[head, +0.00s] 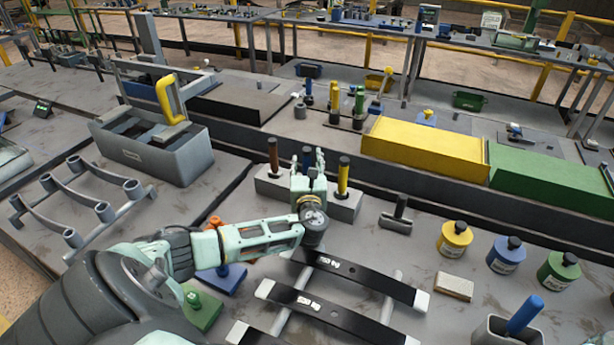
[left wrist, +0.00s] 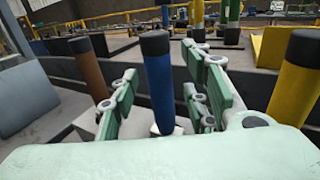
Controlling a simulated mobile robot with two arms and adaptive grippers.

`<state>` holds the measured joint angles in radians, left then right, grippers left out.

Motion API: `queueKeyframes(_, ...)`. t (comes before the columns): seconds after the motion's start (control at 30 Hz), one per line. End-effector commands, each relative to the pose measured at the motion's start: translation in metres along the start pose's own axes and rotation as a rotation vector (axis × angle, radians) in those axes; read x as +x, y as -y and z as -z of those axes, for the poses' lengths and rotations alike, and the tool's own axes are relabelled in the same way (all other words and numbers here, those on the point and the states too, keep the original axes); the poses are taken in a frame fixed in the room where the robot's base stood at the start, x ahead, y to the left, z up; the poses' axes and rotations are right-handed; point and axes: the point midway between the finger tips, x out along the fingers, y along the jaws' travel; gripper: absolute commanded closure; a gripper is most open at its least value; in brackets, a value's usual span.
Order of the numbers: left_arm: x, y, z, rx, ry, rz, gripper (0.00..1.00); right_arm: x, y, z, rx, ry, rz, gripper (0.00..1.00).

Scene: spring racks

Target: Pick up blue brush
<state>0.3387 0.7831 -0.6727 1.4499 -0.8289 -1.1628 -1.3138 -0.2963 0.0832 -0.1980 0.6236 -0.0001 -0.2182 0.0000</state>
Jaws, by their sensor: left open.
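The blue brush (head: 308,152) stands upright in a grey block holder (head: 268,187), between a brown-handled brush (head: 273,157) and a yellow-handled brush (head: 343,176). In the left wrist view the blue brush (left wrist: 160,85), with a black top, rises between the pale green fingers of my left gripper (left wrist: 165,95). The brown brush (left wrist: 88,68) is to its left and the yellow brush (left wrist: 297,80) to its right. My left gripper (head: 308,172) is open at the holder and hides the lower part of the blue brush in the head view. My right gripper is out of view.
Black bars (head: 345,275) lie on supports in front. Yellow, blue and green jars (head: 506,254) stand at the right. A grey cup (head: 500,331) with a blue handle is at the bottom right. A grey toolbox (head: 150,155) and a yellow box (head: 425,148) are farther back.

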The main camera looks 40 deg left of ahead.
Motion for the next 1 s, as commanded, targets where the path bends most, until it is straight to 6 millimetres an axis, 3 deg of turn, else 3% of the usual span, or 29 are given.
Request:
queueKeyframes(0.23, 0.001, 0.0004, 0.0003, -0.001, 0.0, 0.001, 0.58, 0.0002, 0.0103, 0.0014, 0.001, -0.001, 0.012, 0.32)
queueKeyframes(0.7, 0.0008, 0.0002, 0.0001, 0.0, 0.0, 0.001, 1.0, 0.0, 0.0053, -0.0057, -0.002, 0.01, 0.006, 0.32)
queueKeyframes(1.0, 0.001, 0.0002, -0.0011, -0.001, 0.001, 0.001, 1.0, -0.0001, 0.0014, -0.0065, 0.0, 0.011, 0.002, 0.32)
